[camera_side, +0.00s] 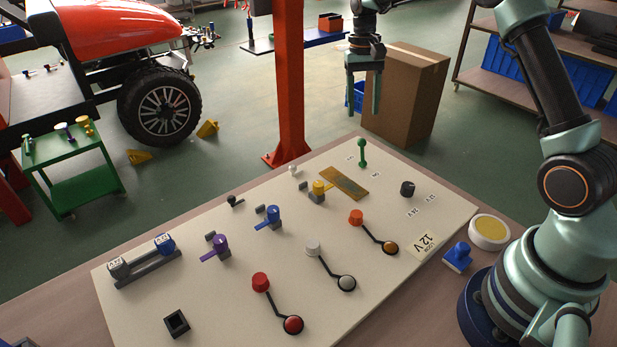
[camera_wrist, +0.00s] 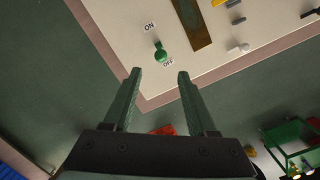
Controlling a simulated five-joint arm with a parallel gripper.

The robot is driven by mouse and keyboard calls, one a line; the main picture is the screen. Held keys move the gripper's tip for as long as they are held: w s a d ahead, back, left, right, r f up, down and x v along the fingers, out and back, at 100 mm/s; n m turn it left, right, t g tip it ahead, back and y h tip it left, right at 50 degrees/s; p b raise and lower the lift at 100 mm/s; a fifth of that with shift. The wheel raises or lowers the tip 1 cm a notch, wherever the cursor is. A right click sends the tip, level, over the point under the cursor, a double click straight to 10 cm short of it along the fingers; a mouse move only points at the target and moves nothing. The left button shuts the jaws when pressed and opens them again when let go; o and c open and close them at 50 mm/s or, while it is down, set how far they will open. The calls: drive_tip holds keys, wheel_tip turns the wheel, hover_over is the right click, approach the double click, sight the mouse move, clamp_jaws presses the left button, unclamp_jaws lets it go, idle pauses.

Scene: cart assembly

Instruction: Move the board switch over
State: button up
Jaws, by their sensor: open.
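The board switch (camera_side: 362,152) is a green lever with a round knob near the far edge of the pale board (camera_side: 215,290). It looks about upright in the side view. In the wrist view the green switch (camera_wrist: 160,52) lies between an ON label (camera_wrist: 150,26) and an OFF label (camera_wrist: 168,62); I cannot tell which way it is set. My gripper (camera_side: 362,108) is open and empty, above and apart from the switch, fingers pointing down. In the wrist view the gripper's fingertips (camera_wrist: 159,74) frame the space just below the switch.
A brass plate (camera_side: 344,183) and a black dial (camera_side: 407,188) flank the switch. Coloured levers and knobs fill the board's middle. A cardboard box (camera_side: 405,95) and a red post (camera_side: 288,80) stand beyond the board. A blue stamp (camera_side: 457,257) lies at the right.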

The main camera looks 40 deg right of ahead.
drive_tip(key=shift+r, duration=0.35)
drive_tip(key=shift+s, duration=0.1)
drive_tip(key=c, duration=0.9)
drive_tip(key=n, duration=0.1)
drive_tip(key=s+r+n, duration=0.1)
drive_tip(key=shift+a+n+t, duration=0.1)
drive_tip(key=shift+n+t, duration=0.3)
clamp_jaws()
drive_tip(key=s+a+n+t+h, duration=0.25)
drive_tip(key=s+n+t, duration=0.25)
drive_tip(key=s+n, duration=1)
drive_tip(key=n, duration=0.5)
approach(362, 149)
drive_tip(key=shift+y, duration=0.45)
drive_tip(key=s+f, duration=0.2)
drive_tip(key=f, duration=0.1)
drive_tip(key=s+f, duration=0.1)
drive_tip(key=f, duration=0.1)
drive_tip(key=shift+s+d+f, duration=0.1)
drive_tip(key=shift+s+d, duration=0.15)
drive_tip(key=shift+d, duration=0.05)
drive_tip(key=w, duration=0.2)
drive_tip(key=shift+w+d+f, duration=0.15)
drive_tip(key=shift+w+d, duration=0.15)
drive_tip(key=shift+w, duration=0.1)
drive_tip(key=shift+w+d, duration=0.15)
drive_tip(key=shift+w, duration=0.55)
